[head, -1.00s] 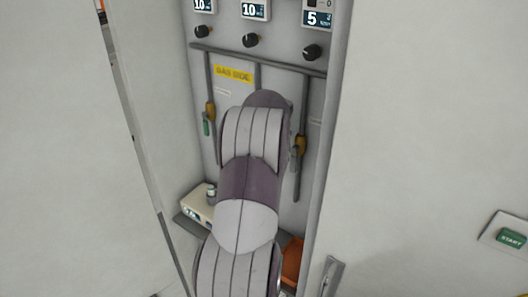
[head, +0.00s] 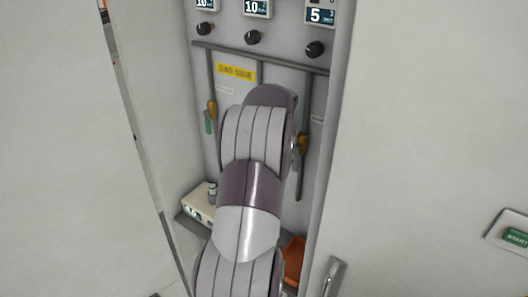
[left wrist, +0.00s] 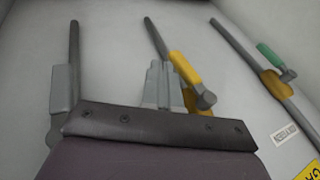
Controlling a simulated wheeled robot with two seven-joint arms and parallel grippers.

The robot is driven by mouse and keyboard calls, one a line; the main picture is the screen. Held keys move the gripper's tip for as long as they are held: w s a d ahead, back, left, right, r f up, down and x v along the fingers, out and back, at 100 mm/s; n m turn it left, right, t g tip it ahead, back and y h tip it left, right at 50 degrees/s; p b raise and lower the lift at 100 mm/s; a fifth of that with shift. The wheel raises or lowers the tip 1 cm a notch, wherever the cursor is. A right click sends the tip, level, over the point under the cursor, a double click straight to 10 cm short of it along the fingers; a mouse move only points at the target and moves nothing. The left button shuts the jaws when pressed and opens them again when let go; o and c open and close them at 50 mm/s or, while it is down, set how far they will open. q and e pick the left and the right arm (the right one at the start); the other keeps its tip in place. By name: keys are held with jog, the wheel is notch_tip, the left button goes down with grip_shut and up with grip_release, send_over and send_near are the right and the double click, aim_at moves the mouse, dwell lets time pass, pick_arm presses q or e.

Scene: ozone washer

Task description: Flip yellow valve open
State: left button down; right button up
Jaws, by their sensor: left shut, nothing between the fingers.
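In the left wrist view the yellow valve handle (left wrist: 184,68) is on the middle pipe. It slants roughly along the pipe, and its grey pivot (left wrist: 206,98) is at its lower right end. My left gripper (left wrist: 160,72) is shut and empty. Its fingers are just left of the yellow handle, very close to it; I cannot tell whether they touch. In the head view my arm hides the gripper and the middle valve. My right gripper is in neither view.
A green-handled valve (left wrist: 270,55) is on the pipe to the right, and a grey-handled valve (left wrist: 62,90) is on the left pipe. The head view shows black knobs (head: 253,37) above, a beige box (head: 198,201) and an orange object (head: 294,260) below. Cabinet walls narrow the recess.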

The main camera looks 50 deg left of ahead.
pick_arm(q)
jog(key=v, duration=1)
jog(key=shift+r+p, duration=0.2)
jog(key=shift+p, duration=0.2)
jog(key=shift+s+f, duration=0.1)
